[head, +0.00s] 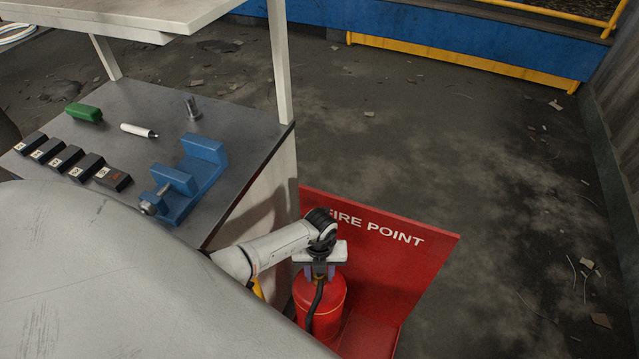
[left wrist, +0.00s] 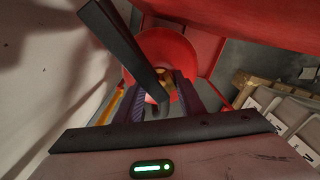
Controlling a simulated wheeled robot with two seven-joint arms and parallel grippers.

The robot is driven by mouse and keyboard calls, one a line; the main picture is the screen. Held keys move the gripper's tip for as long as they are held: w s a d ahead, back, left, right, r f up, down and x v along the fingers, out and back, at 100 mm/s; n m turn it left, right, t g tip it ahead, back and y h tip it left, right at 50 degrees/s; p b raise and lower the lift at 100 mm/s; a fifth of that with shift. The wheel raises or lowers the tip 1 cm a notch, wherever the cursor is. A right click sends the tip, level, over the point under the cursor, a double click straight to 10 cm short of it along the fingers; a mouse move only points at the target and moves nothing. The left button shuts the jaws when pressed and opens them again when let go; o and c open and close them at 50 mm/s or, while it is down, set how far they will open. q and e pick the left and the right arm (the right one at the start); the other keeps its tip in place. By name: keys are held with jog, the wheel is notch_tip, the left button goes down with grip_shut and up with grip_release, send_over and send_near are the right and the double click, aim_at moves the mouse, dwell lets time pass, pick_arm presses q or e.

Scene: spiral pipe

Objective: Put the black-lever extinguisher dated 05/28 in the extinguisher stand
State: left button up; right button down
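A red extinguisher (head: 320,308) with a black hose stands upright in front of the left part of the red FIRE POINT stand (head: 408,262). Its base is hidden, so I cannot tell how it sits there. My left gripper (head: 320,270) is over its top, pointing down. In the left wrist view, the fingers (left wrist: 158,88) are apart on either side of the extinguisher's brass-coloured neck, with a gap between them. A black lever or hose (left wrist: 125,48) crosses above the red body (left wrist: 166,48). No date label is readable. My right gripper is out of view.
A grey workbench (head: 130,100) at the left holds a blue vise (head: 190,178), a green block (head: 84,112), a white marker (head: 138,131) and several labelled black blocks. In the left wrist view, a wooden crate (left wrist: 245,95) is at right.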

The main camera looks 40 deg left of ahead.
pick_arm(q)
jog(key=shift+o, duration=0.8)
jog(key=shift+r, duration=0.1)
